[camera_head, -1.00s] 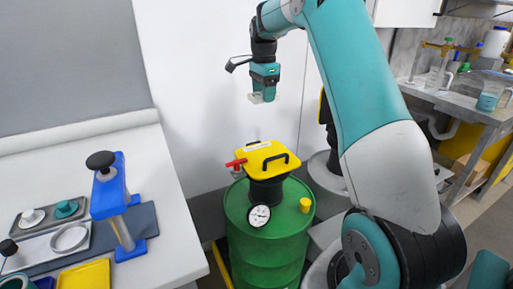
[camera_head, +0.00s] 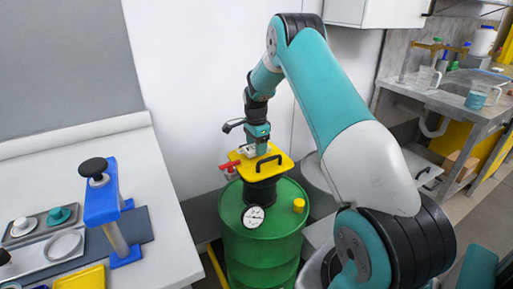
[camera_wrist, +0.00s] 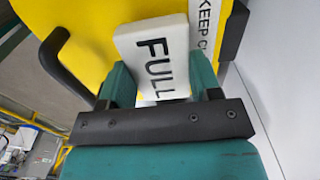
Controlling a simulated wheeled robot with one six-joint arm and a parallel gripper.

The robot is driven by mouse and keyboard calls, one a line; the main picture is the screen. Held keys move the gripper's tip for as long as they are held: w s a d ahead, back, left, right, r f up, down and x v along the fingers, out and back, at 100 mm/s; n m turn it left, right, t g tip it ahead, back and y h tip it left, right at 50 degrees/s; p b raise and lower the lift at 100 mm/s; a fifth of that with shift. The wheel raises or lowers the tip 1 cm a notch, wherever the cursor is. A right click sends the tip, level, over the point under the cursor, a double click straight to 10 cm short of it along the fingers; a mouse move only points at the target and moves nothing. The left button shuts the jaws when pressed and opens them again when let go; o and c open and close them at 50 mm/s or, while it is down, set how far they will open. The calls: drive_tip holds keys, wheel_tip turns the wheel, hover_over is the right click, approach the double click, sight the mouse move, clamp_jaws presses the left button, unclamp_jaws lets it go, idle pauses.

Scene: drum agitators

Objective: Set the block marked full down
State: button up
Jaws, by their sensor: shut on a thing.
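A white block with FULL in black letters (camera_wrist: 152,52) sits between the teal fingers of my gripper (camera_wrist: 162,80) in the wrist view. My gripper is shut on it. In the head view my gripper (camera_head: 255,151) points down over the yellow lid (camera_head: 277,162) of the agitator on the green drum (camera_head: 262,230). The same lid fills the background of the wrist view (camera_wrist: 90,25), close beyond the block. I cannot tell whether the block touches the lid.
The lid carries a black handle (camera_head: 268,161) and a white label starting KEEP (camera_wrist: 207,20). A red lever (camera_head: 229,166) sticks out at its left. A dial gauge (camera_head: 253,216) and a yellow cap (camera_head: 298,205) are on the drum. A blue press (camera_head: 101,205) stands on the left bench.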

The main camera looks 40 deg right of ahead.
drive_tip(key=shift+f, duration=0.55)
drive_tip(key=shift+f, duration=0.2)
drive_tip(key=o, duration=0.9)
drive_tip(key=shift+r, duration=0.15)
